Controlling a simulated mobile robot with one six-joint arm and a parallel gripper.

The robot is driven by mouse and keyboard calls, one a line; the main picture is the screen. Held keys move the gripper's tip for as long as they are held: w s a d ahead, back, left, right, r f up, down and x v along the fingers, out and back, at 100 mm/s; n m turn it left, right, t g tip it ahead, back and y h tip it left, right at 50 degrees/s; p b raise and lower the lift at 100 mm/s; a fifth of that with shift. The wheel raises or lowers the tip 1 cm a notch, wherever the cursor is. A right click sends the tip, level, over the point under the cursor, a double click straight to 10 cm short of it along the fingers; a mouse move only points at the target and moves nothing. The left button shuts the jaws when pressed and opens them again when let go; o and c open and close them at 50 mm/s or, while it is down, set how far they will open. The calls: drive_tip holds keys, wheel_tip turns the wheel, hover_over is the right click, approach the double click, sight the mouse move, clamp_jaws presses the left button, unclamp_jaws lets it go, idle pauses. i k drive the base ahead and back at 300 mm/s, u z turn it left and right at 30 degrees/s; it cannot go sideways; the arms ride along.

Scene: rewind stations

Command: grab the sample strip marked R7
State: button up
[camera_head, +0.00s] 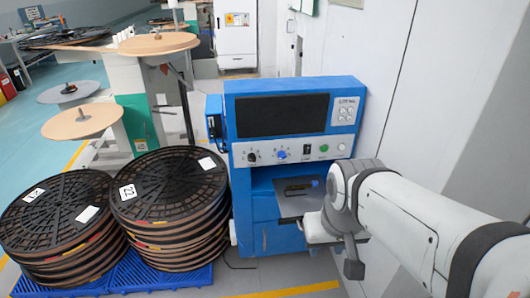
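No strip with a readable R7 mark shows. A blue machine (240,180) stands in the middle with a dark screen, knobs and buttons. Below its panel is an open bay with a grey plate (295,208). A small dark item (298,187) lies on this plate, too small to identify. My white arm comes in from the right. My gripper (342,232) is at its end, in front of the right side of the bay, and covers part of the plate. Its fingers are not clear enough to tell open from shut, and I see nothing held in it.
Two stacks of black reels, a left one (55,212) and a right one (168,185), stand on blue pallets left of the machine. Behind them is a stand with round tan discs (82,121). A white wall (385,60) closes the right side. Open floor lies at the back left.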

sight(314, 184)
drive_tip(key=i, duration=1)
drive_tip(key=u, duration=0.05)
